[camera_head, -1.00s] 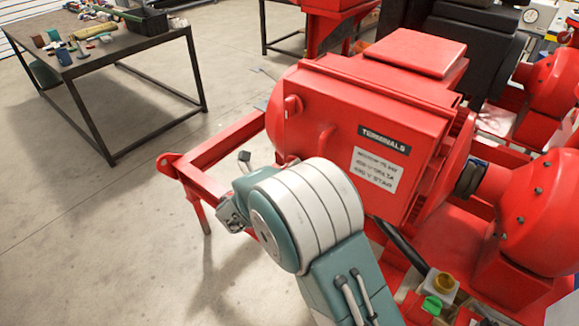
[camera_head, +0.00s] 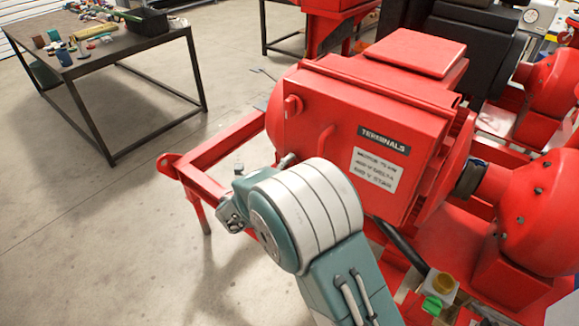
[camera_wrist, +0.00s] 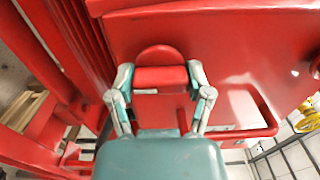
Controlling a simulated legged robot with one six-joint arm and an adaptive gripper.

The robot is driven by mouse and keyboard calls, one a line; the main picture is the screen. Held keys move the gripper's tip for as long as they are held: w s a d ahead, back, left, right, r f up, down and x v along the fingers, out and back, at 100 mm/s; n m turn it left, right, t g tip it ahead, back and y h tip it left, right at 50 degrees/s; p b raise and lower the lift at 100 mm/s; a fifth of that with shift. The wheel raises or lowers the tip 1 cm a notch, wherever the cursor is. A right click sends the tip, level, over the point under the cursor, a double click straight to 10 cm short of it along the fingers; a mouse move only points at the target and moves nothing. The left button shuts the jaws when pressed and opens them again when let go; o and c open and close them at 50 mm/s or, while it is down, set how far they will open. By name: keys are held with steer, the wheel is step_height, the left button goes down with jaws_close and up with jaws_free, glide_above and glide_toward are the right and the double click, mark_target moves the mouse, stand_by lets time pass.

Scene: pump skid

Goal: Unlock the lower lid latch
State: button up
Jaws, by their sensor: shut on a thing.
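The red terminal box (camera_head: 345,110) carries a white label and a TERMINALS plate on its lid. The lower lid latch (camera_wrist: 160,76) is a small red block with a rounded top in the wrist view. My gripper (camera_wrist: 160,80) has one finger on each side of it and is shut on it. In the head view my arm hides the lower latch and the fingertips. The upper latch (camera_head: 292,105) is a red knob on the box's left edge.
A red handle (camera_head: 325,138) stands out from the lid. A red frame rail (camera_head: 215,150) runs left of the box, near my wrist. A dark table (camera_head: 110,50) with small objects stands at the back left. Floor between is open.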

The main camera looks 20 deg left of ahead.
steer(key=shift+a+f+n, duration=0.1)
steer(key=shift+a+n, duration=0.05)
steer(key=shift+n, duration=0.15)
steer(key=o, duration=1.1)
steer(key=shift+o, duration=0.2)
steer(key=shift+a, duration=0.2)
steer(key=shift+d, duration=0.2)
steer(key=v, duration=1.2)
steer(key=shift+f, duration=0.1)
